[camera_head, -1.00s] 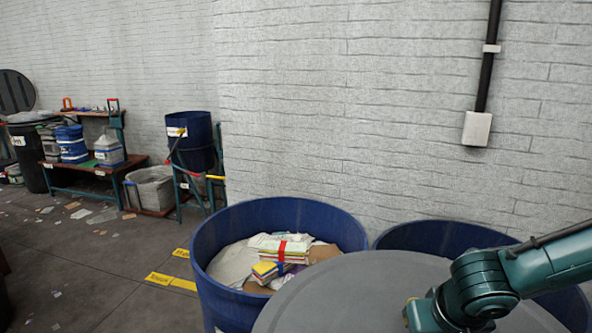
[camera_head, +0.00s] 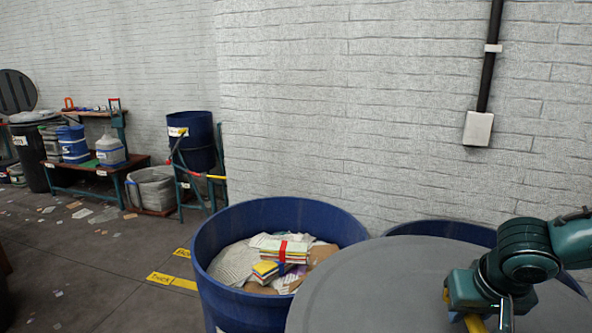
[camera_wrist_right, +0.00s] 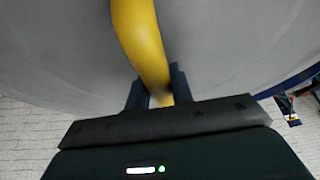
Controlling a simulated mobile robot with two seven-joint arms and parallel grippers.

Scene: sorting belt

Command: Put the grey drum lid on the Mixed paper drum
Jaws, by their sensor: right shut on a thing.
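The grey drum lid (camera_head: 390,275) is a large round disc at the lower right of the head view. My right gripper (camera_head: 478,318) is shut on the lid's yellow handle; in the right wrist view the handle (camera_wrist_right: 143,45) runs between the two fingers (camera_wrist_right: 155,95). The lid's grey face (camera_wrist_right: 65,50) fills most of that view. A blue drum (camera_head: 225,290) full of paper and bundled books stands open left of the lid. A second blue drum (camera_head: 440,230) is mostly hidden behind the lid. I cannot read a Mixed paper label on either. My left gripper is not in view.
A white brick wall (camera_head: 400,100) stands close behind the drums. At the back left are a bench (camera_head: 95,180) with containers, a grey bin (camera_head: 152,188) and a raised blue drum (camera_head: 190,140). The floor left of the near drum has yellow markings (camera_head: 172,282) and paper scraps.

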